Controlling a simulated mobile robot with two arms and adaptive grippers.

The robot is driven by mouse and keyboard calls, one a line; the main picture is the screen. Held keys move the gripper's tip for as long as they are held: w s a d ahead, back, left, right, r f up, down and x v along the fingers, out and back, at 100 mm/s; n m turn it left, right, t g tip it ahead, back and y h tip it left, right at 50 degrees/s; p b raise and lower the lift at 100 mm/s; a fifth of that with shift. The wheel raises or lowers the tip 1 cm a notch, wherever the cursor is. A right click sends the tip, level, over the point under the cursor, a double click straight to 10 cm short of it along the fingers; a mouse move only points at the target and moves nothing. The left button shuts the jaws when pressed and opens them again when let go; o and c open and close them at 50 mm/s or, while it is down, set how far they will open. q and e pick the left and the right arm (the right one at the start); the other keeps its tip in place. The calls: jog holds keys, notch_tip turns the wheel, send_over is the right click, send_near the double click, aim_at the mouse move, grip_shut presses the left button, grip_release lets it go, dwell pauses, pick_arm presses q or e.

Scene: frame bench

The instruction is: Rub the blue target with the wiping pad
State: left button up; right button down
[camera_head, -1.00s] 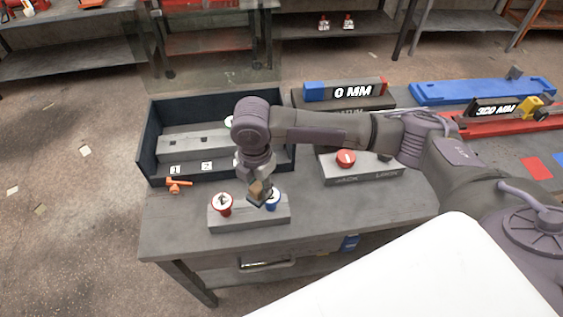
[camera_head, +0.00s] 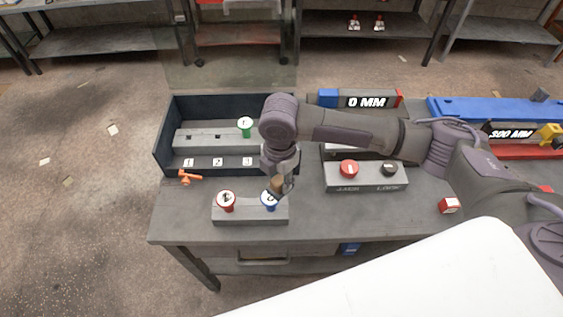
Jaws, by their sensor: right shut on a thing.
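My right gripper (camera_head: 277,180) reaches down over the front of the bench. It is shut on a small brown and dark block, which may be the wiping pad (camera_head: 280,189). A blue piece with a white top (camera_head: 269,201) stands on a low grey block (camera_head: 249,214) and may be the blue target. The held block overlaps the upper right of this piece in the picture; I cannot tell whether they touch. A red piece with a white top (camera_head: 226,201) stands on the same grey block, to the left. My left gripper is not in view.
A dark open tray (camera_head: 163,151) with numbered slots and a green piece (camera_head: 245,127) stands behind. An orange item (camera_head: 187,177) lies at left. A grey box with red and black buttons (camera_head: 366,178) and a red cube (camera_head: 449,206) stand to the right.

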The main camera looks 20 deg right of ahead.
jog(key=shift+d+r+p, duration=0.1)
jog(key=shift+r+p, duration=0.6)
jog(key=shift+r, duration=0.25)
jog(key=shift+d+r, duration=0.1)
jog(key=shift+r, duration=0.5)
jog(key=shift+r+p, duration=0.35)
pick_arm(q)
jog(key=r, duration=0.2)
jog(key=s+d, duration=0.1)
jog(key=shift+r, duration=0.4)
pick_arm(e)
jog(key=shift+s, duration=0.1)
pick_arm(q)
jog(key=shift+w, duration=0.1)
